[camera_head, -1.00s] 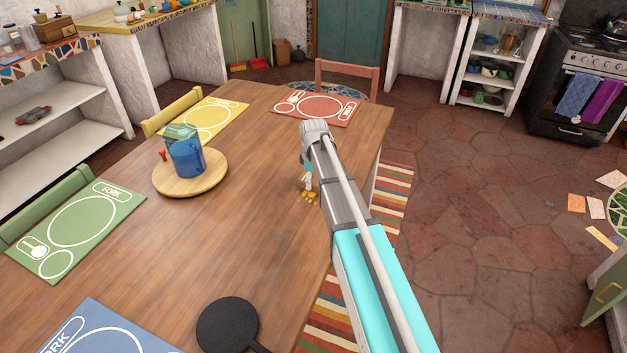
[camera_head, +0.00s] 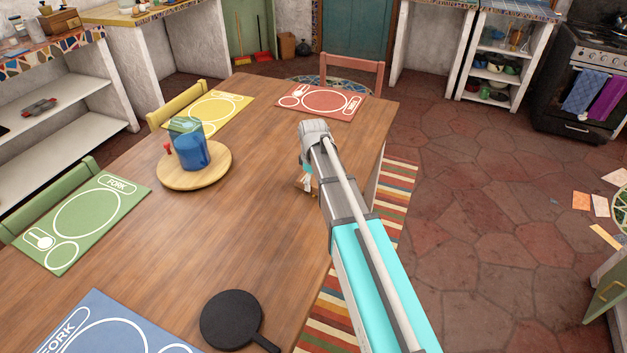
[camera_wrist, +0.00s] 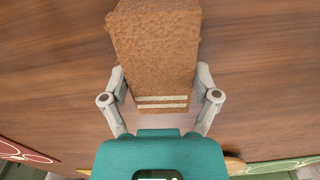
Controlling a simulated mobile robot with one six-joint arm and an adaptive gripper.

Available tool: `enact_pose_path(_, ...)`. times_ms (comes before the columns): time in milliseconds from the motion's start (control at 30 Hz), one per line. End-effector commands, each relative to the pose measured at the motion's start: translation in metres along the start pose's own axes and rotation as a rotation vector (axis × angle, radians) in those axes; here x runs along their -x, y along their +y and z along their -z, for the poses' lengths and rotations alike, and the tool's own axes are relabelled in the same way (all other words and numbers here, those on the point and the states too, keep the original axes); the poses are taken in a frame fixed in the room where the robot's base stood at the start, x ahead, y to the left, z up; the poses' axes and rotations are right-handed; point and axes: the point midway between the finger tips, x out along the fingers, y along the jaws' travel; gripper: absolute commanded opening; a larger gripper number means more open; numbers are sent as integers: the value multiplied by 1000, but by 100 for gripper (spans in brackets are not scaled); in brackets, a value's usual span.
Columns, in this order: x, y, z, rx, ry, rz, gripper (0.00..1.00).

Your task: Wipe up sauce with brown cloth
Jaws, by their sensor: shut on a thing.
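The brown cloth (camera_wrist: 155,50) has a rough weave and pale stripes near one end. In the wrist view it lies between the two fingers of my gripper (camera_wrist: 160,82), which is shut on it, with the wooden table behind it. In the head view my gripper (camera_head: 306,184) is low over the right part of the table (camera_head: 240,250), mostly hidden behind my own arm. A small brownish patch shows beside the fingers there; I cannot tell whether it is cloth or sauce. No sauce is clearly seen elsewhere.
A round wooden board (camera_head: 215,178) with a blue pitcher (camera_head: 188,150) stands left of my gripper. A black pan (camera_head: 232,318) lies near the front. Red (camera_head: 320,102), yellow (camera_head: 212,110), green (camera_head: 88,220) and blue (camera_head: 90,335) placemats line the edges. The table's middle is clear.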

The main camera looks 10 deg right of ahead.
Motion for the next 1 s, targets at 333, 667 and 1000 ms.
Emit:
enact_pose_path(333,-1,-6,-1,1,0,0,41)
enact_pose_path(667,-2,-26,-4,1,0,0,41)
enact_pose_path(1000,-3,-39,-4,0,0,1,41)
